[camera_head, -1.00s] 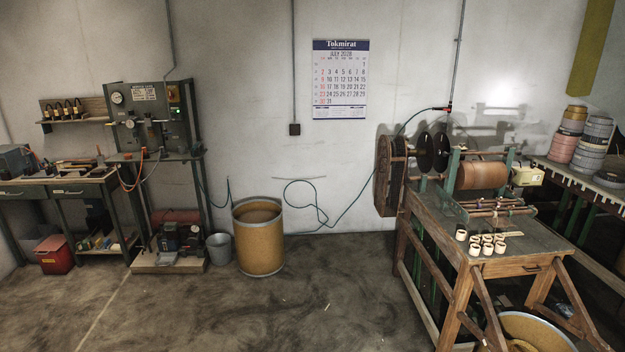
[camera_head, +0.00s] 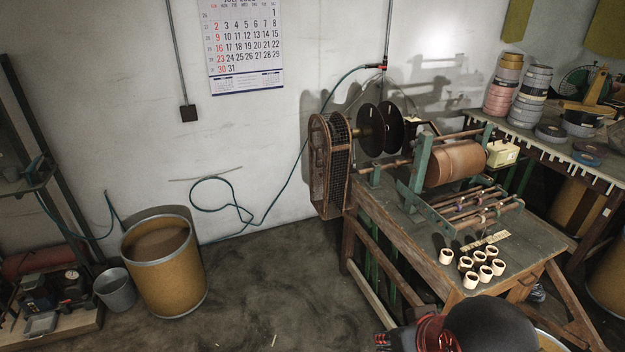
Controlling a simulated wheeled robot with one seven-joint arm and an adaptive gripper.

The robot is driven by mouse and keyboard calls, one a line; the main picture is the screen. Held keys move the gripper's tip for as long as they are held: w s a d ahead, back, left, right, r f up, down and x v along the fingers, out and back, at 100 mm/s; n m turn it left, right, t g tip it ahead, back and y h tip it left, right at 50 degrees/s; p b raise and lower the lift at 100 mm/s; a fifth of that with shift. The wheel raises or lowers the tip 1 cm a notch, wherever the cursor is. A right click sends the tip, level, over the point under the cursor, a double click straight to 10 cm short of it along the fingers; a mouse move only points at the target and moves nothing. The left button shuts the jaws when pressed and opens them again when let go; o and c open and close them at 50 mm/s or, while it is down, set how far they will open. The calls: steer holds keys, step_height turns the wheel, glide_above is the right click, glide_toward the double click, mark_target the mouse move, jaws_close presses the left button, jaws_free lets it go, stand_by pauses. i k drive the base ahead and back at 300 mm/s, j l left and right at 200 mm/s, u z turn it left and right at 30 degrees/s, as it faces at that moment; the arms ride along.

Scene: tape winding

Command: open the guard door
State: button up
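The guard (camera_head: 338,150) is a rusty brown, rounded housing with wire mesh. It stands at the left end of the winding machine, against the wall side of the wooden bench (camera_head: 397,208). Its door appears to lie flush with the housing, but its edge, hinge and handle are too small to tell. A shaft runs from the guard toward two black discs (camera_head: 380,128) and a copper-brown drum (camera_head: 455,163). A black and red part of my arm shows at the bottom edge, in front of the bench. My gripper's fingers are not in view.
Several cream rings (camera_head: 482,268) sit near the bench's front edge. A fibre drum (camera_head: 165,262) and a grey bucket (camera_head: 116,290) stand on the left. A green hose (camera_head: 240,208) trails along the wall. The floor between drum and bench is clear.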

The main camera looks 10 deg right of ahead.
mark_target(319, 154)
steer(key=i+j+u, duration=0.1)
steer(key=i+j, duration=0.15)
steer(key=i, duration=0.35)
steer(key=i+j, duration=0.15)
steer(key=i, duration=0.45)
steer(key=i+j+u, duration=0.15)
steer(key=i, duration=0.45)
steer(key=i+j, duration=0.15)
steer(key=i, duration=0.45)
steer(key=j+u, duration=0.05)
